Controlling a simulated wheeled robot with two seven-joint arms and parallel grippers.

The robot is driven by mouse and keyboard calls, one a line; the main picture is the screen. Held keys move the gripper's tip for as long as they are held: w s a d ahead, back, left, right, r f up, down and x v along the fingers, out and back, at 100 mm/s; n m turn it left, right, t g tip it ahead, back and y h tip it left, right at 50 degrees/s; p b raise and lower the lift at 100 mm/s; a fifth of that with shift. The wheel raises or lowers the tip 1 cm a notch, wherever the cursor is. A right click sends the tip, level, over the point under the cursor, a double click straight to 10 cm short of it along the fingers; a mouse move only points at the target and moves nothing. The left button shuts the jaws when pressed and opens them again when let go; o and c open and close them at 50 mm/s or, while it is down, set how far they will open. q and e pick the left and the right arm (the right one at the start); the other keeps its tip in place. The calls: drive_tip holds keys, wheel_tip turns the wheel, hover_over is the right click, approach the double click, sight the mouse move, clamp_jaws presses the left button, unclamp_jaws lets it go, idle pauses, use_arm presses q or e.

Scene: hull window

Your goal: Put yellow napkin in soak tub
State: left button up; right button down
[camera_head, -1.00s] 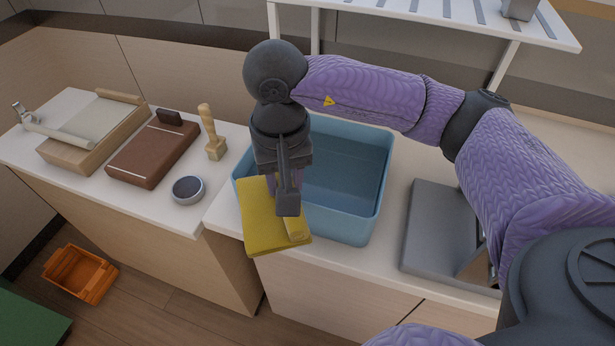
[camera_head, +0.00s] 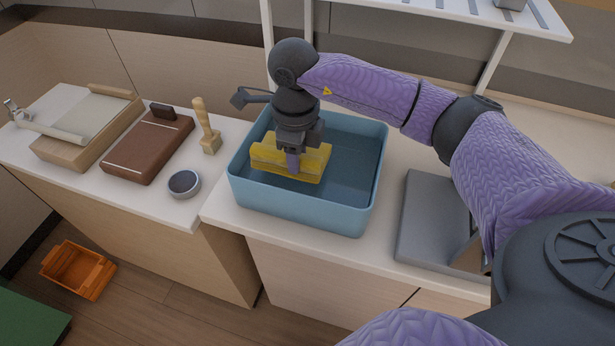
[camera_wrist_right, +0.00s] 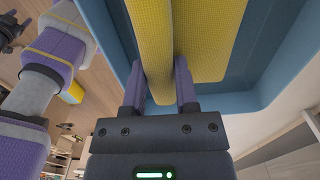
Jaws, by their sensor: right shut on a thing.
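The yellow napkin (camera_head: 312,163) is folded and hangs from my right gripper (camera_head: 294,166), which points down and is shut on it. In the head view the napkin is within the outline of the blue soak tub (camera_head: 300,207), near its left side. I cannot tell whether it touches the tub's floor. In the right wrist view a fold of the napkin (camera_wrist_right: 154,50) stands between the fingers of the right gripper (camera_wrist_right: 160,88), with more yellow cloth beside it and the tub wall (camera_wrist_right: 268,75) around.
A grey slab-like object (camera_head: 426,222) lies right of the tub. A white rack (camera_head: 470,15) stands behind. On the left counter are a brown box (camera_head: 148,148), a wooden-handled tool (camera_head: 207,130) and a small round bowl (camera_head: 184,183). An orange crate (camera_head: 78,270) is on the floor.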

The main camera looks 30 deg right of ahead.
wheel_tip(320, 180, down, 8)
drive_tip(key=shift+b, duration=0.65)
drive_tip(key=shift+r, duration=0.1)
drive_tip(key=c, duration=0.8)
unclamp_jaws()
drive_tip(key=shift+f, duration=0.2)
drive_tip(key=o, duration=0.4)
drive_tip(key=shift+r, duration=0.1)
